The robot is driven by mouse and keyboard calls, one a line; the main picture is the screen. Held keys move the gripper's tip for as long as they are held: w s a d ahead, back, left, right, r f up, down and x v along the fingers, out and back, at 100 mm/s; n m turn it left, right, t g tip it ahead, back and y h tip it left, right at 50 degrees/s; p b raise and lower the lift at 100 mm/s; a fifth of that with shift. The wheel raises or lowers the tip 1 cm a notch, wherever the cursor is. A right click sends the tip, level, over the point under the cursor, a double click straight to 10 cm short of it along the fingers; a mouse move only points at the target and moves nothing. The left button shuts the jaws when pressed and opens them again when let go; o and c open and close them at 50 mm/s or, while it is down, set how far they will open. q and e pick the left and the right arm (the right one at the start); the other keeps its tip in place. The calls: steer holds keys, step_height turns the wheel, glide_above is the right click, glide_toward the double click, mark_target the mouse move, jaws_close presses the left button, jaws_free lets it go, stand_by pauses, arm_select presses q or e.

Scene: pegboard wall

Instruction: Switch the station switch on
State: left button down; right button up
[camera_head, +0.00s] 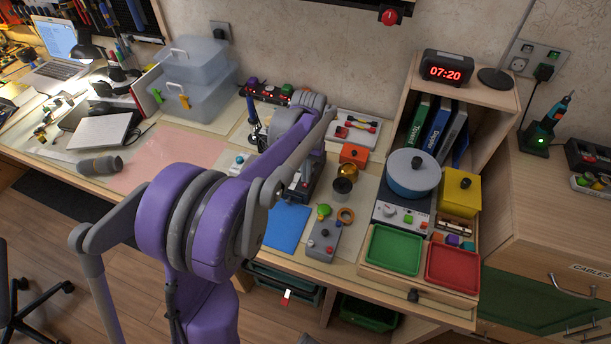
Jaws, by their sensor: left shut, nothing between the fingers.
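My left arm, purple and grey, rises from the bottom and reaches over the bench. Its left gripper (301,188) is small, dark and partly hidden by the arm; it is shut with nothing in it, just behind the blue mat. I cannot tell whether it touches anything. No station switch can be singled out with certainty. A grey control box (322,243) with small coloured controls stands right of and nearer than the gripper. A white-fronted unit (402,217) with a knob and a green control stands further right. My right gripper is not in view.
A blue mat (286,226) lies in front of the gripper. Green (394,250) and red (453,268) trays, a blue-grey pot (412,178) and a yellow box (460,195) crowd the right side. A pink mat (170,157) leaves free room at left.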

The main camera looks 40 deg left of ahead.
arm_select(q)
steer(key=shift+w+d+f, duration=0.1)
steer(key=shift+f, duration=0.45)
steer(key=shift+d, duration=0.15)
steer(key=shift+s+d+g, duration=0.2)
steer(key=shift+s+g, duration=0.1)
steer(key=shift+s, duration=0.25)
steer(key=r+p, duration=0.2)
steer(key=r, duration=0.1)
steer(key=w+r+p, duration=0.1)
steer(key=r, duration=0.1)
steer(key=shift+a+r+p, duration=0.1)
steer(key=shift+a+p, duration=0.15)
steer(key=shift+p, duration=0.05)
step_height(320, 180, up, 10)
steer(key=shift+w+a, duration=0.35)
steer(key=shift+w, duration=0.1)
